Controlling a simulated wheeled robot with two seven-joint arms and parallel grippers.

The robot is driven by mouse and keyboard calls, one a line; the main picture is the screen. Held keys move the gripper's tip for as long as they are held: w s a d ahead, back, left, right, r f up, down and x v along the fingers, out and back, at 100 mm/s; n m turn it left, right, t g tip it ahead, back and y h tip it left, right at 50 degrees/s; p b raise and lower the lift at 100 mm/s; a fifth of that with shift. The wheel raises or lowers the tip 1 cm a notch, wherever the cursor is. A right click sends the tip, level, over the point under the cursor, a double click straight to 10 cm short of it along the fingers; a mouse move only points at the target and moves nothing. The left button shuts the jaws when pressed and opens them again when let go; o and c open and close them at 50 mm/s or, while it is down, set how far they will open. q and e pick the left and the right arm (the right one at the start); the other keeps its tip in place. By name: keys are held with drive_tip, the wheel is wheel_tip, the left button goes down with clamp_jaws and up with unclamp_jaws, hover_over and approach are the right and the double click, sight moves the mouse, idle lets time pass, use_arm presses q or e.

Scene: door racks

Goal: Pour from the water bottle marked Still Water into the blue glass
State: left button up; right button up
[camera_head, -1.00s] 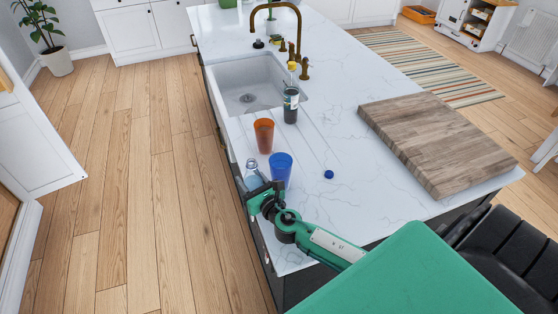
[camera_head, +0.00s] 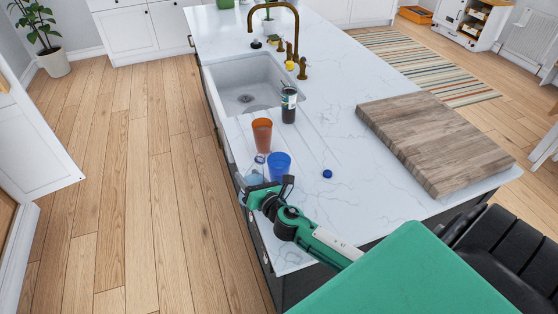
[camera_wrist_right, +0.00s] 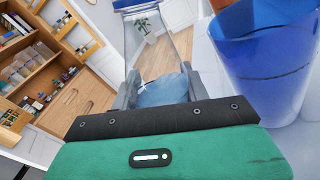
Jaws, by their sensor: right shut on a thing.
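The clear water bottle (camera_head: 252,174) is in my right gripper (camera_head: 263,186) at the left edge of the counter. Its top leans toward the blue glass; I cannot read its label. In the right wrist view the bottle (camera_wrist_right: 162,92) sits between the two fingers of the shut gripper (camera_wrist_right: 160,88). The blue glass (camera_head: 279,166) stands upright on the counter, just right of the bottle. It also fills the upper right of the right wrist view (camera_wrist_right: 264,65). I cannot see any liquid flowing. My left gripper is not in view.
An orange cup (camera_head: 262,135) stands just behind the blue glass. A dark bottle (camera_head: 289,106) stands beside the sink (camera_head: 245,85). A blue cap (camera_head: 327,174) lies on the counter. A wooden board (camera_head: 430,140) lies at the right.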

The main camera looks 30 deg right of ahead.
sight(247, 173)
drive_tip(key=shift+d+m, duration=0.1)
drive_tip(key=shift+m, duration=0.4)
drive_tip(key=shift+d+r+m+p, duration=0.2)
drive_tip(key=shift+r+m+p, duration=0.45)
drive_tip(key=shift+m, duration=0.25)
drive_tip(key=shift+a+r+m+p, duration=0.15)
drive_tip(key=shift+r+m+p, duration=0.25)
drive_tip(key=shift+m, duration=0.3)
drive_tip(key=shift+a+r, duration=0.1)
drive_tip(key=shift+r, duration=0.05)
drive_tip(key=shift+a+f+m, duration=0.1)
drive_tip(key=shift+f+m, duration=0.1)
drive_tip(key=shift+m, duration=0.2)
drive_tip(key=shift+a+f+m, duration=0.1)
drive_tip(key=shift+a+m, duration=0.15)
drive_tip(key=shift+m, duration=0.25)
drive_tip(key=shift+a+r+m+y+p, duration=0.2)
drive_tip(key=shift+r+m+y+p, duration=0.1)
drive_tip(key=shift+r+m, duration=0.45)
idle(1.1)
